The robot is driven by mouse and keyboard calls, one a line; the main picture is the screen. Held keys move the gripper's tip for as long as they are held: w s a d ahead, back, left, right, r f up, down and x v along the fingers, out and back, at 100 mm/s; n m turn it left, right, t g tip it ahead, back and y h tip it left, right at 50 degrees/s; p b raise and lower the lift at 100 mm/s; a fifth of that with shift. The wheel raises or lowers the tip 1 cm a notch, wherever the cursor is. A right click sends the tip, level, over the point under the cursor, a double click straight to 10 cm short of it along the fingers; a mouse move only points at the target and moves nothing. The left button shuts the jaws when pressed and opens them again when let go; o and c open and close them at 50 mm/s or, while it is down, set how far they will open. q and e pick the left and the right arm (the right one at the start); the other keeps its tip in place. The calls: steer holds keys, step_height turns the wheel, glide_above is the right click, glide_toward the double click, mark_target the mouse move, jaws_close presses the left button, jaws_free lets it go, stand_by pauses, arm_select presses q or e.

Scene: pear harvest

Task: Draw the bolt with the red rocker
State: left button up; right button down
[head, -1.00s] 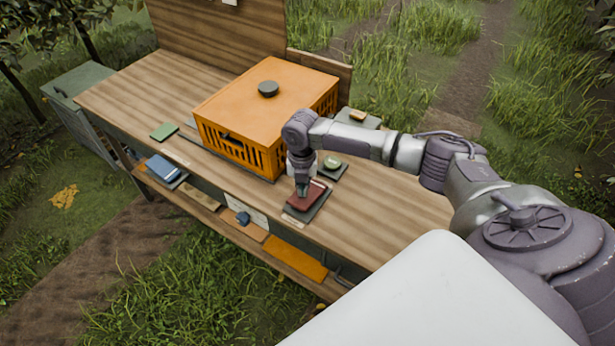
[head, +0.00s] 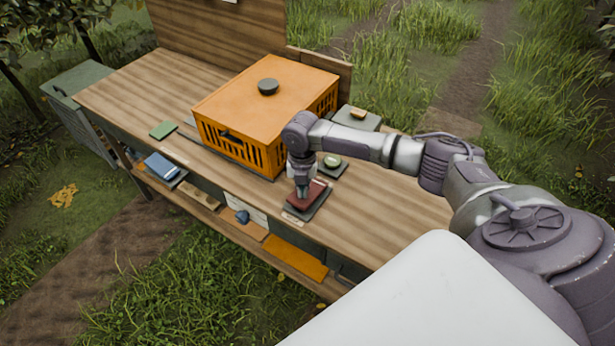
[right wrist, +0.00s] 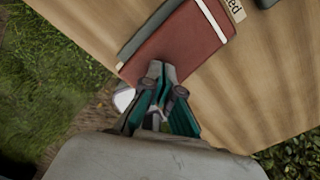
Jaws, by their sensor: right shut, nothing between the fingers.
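The red rocker (head: 315,197) sits on a dark base plate on the wooden bench, in front of the orange crate. It also shows in the right wrist view (right wrist: 178,48), with a pale stripe across it and a label partly reading "ed" beside it. My right gripper (head: 301,200) points down at the near left end of the rocker. In the right wrist view its shut, empty fingertips (right wrist: 161,68) overlap the rocker's near edge; I cannot tell whether they touch or press it. I cannot make out the bolt. My left gripper is not in view.
The orange crate (head: 272,96) with a dark knob on its lid stands on the bench (head: 386,208). A green pad (head: 163,130) is at left. A lower shelf holds a blue block (head: 162,167) and an orange panel (head: 296,258).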

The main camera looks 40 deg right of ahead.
steer(key=shift+f, duration=0.45)
stand_by(0.4)
step_height(320, 180, up, 7)
steer(key=p, duration=0.6)
steer(key=shift+r, duration=0.1)
stand_by(0.4)
